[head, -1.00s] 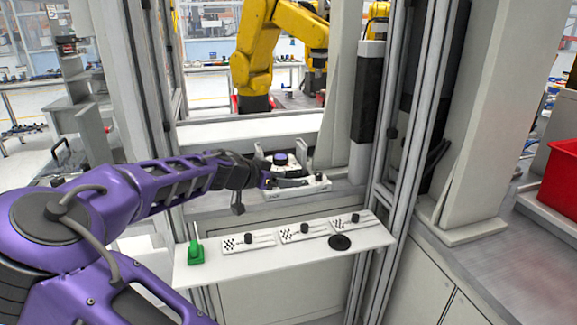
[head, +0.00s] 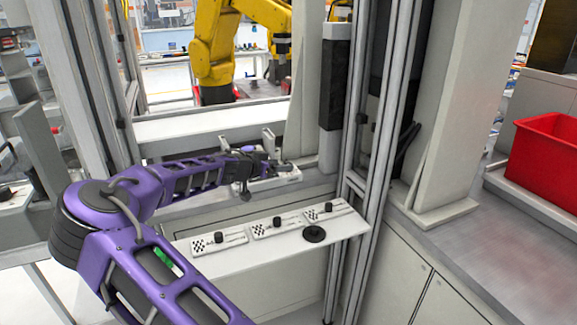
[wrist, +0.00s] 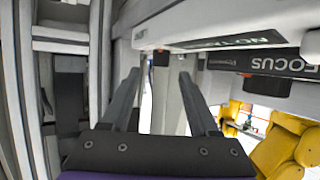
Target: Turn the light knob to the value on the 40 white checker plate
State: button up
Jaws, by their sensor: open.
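Three white checker plates lie on a white shelf in the head view: left plate (head: 207,243), middle plate (head: 277,228) and right plate (head: 330,210), each with a black knob. Their values are too small to read. A white device (head: 265,182) sits behind the shelf, partly hidden by my arm. My gripper (wrist: 160,78) is open and empty, at the device. The wrist view shows upside-down lettering, including a FOCUS label (wrist: 297,67). A dark knob with an orange end (wrist: 161,57) appears between the fingertips, apparently beyond them. I cannot tell which knob is the light knob.
A black disc (head: 314,234) lies on the shelf by the right plate. A green object (head: 163,257) is mostly hidden behind my arm. Grey frame posts (head: 375,120) stand right of the device. A red bin (head: 545,160) is at far right. A yellow robot arm (head: 212,45) stands behind.

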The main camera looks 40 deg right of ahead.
jog(key=shift+x, duration=2.75)
grip_shut()
